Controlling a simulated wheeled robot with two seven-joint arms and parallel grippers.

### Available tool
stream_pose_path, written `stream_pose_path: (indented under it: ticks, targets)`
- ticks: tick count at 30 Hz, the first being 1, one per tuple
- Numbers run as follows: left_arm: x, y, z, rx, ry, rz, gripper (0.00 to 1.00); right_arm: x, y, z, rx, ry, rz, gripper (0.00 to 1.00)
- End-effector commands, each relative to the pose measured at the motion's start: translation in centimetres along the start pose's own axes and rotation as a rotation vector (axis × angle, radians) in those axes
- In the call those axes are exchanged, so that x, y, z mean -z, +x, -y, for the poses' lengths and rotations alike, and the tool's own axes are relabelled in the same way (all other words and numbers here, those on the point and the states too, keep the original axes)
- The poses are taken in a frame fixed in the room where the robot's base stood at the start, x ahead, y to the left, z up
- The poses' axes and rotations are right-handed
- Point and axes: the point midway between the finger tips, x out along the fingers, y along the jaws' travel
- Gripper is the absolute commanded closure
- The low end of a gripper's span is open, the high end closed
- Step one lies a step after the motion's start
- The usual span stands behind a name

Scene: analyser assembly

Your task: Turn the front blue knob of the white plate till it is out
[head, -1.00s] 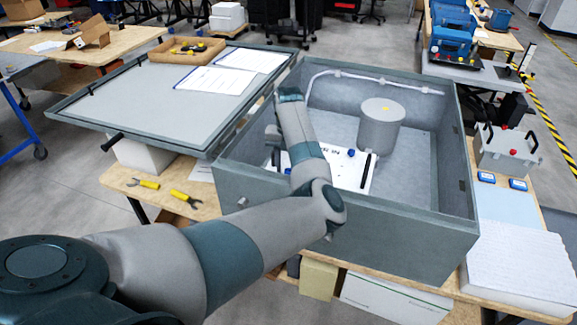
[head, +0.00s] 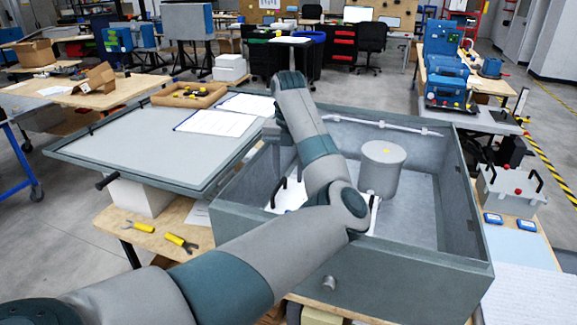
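The white plate (head: 292,196) lies inside the grey open box (head: 400,275). My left forearm and wrist cover most of it, and only parts at its left and right show. A black handle (head: 279,188) stands at its left. I see no blue knob now; the front knob is hidden or cannot be made out. My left gripper (head: 272,129) is partly hidden behind its wrist, above the box's left wall, apart from the plate. Its fingers are too unclear to tell open from shut. My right gripper is out of view.
A grey cylinder (head: 383,168) stands in the box, right of my arm. A white pipe (head: 385,125) runs along the back wall. The box's lid (head: 140,150) lies to the left with papers and a tool tray (head: 190,95). Yellow-handled tools (head: 180,242) lie in front.

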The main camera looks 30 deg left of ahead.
Motion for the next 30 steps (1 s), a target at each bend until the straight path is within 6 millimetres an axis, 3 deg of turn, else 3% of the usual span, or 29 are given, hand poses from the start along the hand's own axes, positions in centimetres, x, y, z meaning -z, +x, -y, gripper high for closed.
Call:
stream_pose_path:
  ticks: [9, 30]
  targets:
    - [0.0, -3.1, 0.0, 0.000, 0.001, -0.001, 0.61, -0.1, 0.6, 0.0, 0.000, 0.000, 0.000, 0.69]
    - [0.0, -3.4, 0.0, -0.001, 0.001, -0.002, 0.61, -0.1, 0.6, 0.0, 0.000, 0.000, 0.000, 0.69]
